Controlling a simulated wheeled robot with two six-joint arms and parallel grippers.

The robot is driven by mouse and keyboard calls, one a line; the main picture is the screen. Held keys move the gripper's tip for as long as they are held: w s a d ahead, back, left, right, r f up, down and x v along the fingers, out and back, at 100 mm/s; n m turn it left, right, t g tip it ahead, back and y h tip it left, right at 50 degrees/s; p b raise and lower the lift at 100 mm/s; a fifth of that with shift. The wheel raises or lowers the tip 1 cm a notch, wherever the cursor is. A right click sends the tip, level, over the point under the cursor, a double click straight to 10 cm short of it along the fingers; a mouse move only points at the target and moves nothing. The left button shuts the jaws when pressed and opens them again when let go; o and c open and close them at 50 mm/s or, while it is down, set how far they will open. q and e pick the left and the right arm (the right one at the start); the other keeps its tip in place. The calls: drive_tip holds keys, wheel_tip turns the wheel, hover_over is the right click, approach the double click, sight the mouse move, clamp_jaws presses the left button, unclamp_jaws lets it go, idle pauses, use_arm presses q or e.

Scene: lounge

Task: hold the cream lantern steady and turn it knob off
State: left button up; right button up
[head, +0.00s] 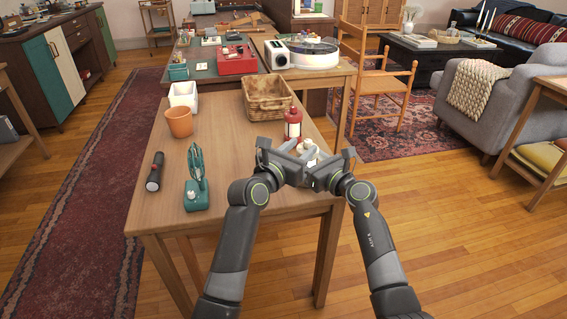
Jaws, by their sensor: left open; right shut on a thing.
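The cream lantern (308,147) stands near the right edge of the wooden table, mostly hidden behind my two grippers; only its pale upper part shows. Its knob cannot be made out. My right gripper (318,161) is at the lantern from the right and is shut on it. My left gripper (291,155) is open, close against the lantern's left and near side. Whether its fingers touch the lantern cannot be told. A red lantern (292,128) stands just behind the cream one.
The table's middle is clear. A wooden chair (378,82) stands beyond on the right.

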sight(306, 144)
use_arm(q)
drive_tip(key=v, duration=0.7)
drive_tip(key=shift+s+a, duration=0.2)
drive_tip(key=shift+s, duration=0.15)
drive_tip(key=w+d+m, duration=0.2)
drive_tip(key=w+m, duration=0.1)
drive_tip(key=m, duration=0.9)
drive_tip(key=w+d+m, duration=0.2)
drive_tip(key=w+m, duration=0.2)
drive_tip(key=m, duration=0.8)
drive_tip(key=w+d+m, duration=0.2)
drive_tip(key=w+m, duration=0.1)
drive_tip(key=m, duration=0.9)
drive_tip(key=shift+w, duration=0.25)
